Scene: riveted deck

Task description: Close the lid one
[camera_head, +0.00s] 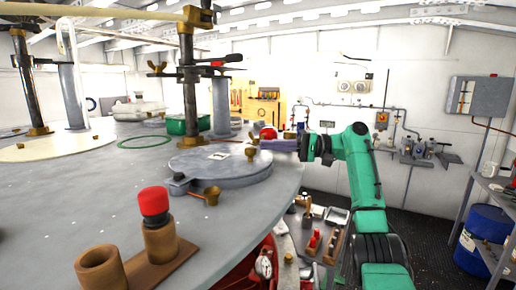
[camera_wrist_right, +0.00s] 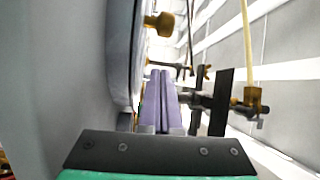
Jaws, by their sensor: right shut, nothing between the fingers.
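The lid (camera_head: 222,168) is a round grey disc with a brass knob (camera_head: 250,154) on its far right side and a hinge block at its near left. It lies flat or nearly flat on the grey deck; I cannot tell whether a gap is left under it. My right gripper (camera_head: 266,145) is shut and empty, its pale purple fingers reaching left over the lid's far right edge, close to the knob. In the right wrist view the shut fingers (camera_wrist_right: 158,82) point along the lid's edge (camera_wrist_right: 124,50). My left gripper is not in view.
A red-capped brown cylinder (camera_head: 155,220) and an open brown cup stand on the near deck. A dark post with a clamp (camera_head: 188,90) rises behind the lid. A blue drum (camera_head: 484,237) stands at right.

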